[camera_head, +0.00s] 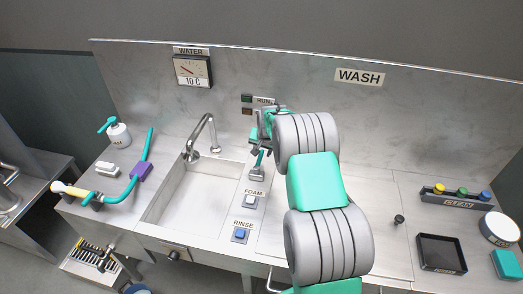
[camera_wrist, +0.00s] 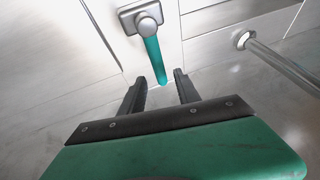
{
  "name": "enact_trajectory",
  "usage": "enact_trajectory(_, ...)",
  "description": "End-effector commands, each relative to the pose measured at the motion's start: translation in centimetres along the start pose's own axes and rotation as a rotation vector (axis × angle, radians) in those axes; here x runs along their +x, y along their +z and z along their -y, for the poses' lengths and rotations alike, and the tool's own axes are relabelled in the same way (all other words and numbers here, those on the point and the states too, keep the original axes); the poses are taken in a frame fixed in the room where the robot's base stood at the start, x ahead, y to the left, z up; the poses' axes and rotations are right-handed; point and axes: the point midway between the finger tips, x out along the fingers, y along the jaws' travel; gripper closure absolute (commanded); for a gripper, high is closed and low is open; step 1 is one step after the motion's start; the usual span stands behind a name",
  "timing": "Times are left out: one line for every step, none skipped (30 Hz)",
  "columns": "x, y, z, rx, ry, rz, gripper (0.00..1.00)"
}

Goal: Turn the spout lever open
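The spout lever (camera_wrist: 153,55) is a teal bar on a round grey knob and square plate (camera_wrist: 146,22) at the top of the wrist view. It points down the picture, toward my gripper (camera_wrist: 159,78). My gripper is open, its two dark fingers spread either side of the lever's free end. The tip appears level with the fingertips; I cannot tell whether either finger touches it. In the head view my gripper (camera_head: 255,140) is low by the back wall, beside the sink, and my arm hides part of it.
A curved metal faucet (camera_head: 204,130) stands left of my gripper, over the sink basin (camera_head: 195,190). FOAM (camera_head: 249,202) and RINSE (camera_head: 240,235) buttons lie in front. A black tray (camera_head: 441,254) lies right.

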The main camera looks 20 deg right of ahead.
Motion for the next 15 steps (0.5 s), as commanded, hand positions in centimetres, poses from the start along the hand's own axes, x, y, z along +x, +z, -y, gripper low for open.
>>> enact_trajectory(0.6,-0.1,0.1,-0.001,0.001,0.002,0.61)
enact_trajectory(1.0,0.0,0.1,-0.001,0.001,0.003,0.61)
enact_trajectory(1.5,-0.1,0.1,-0.001,0.000,0.001,0.61)
enact_trajectory(1.7,-0.1,0.1,-0.001,0.000,0.001,0.61)
enact_trajectory(1.9,-0.1,0.1,-0.002,0.000,0.000,0.61)
enact_trajectory(2.1,-0.1,0.1,-0.002,0.000,0.000,0.61)
enact_trajectory(2.2,-0.1,0.1,-0.002,-0.001,-0.001,0.61)
enact_trajectory(2.3,0.0,0.1,-0.002,-0.001,-0.001,0.61)
enact_trajectory(2.3,0.0,0.1,-0.002,-0.001,-0.001,0.61)
enact_trajectory(2.3,0.0,0.1,-0.002,-0.001,-0.001,0.61)
enact_trajectory(2.3,0.0,0.1,-0.002,-0.001,-0.001,0.61)
enact_trajectory(2.3,0.0,0.1,-0.002,-0.001,-0.001,0.61)
enact_trajectory(2.3,0.0,0.1,-0.002,0.000,-0.001,0.61)
enact_trajectory(2.3,0.0,0.1,-0.002,0.000,-0.001,0.64)
enact_trajectory(2.3,0.0,0.1,-0.002,0.000,-0.001,0.67)
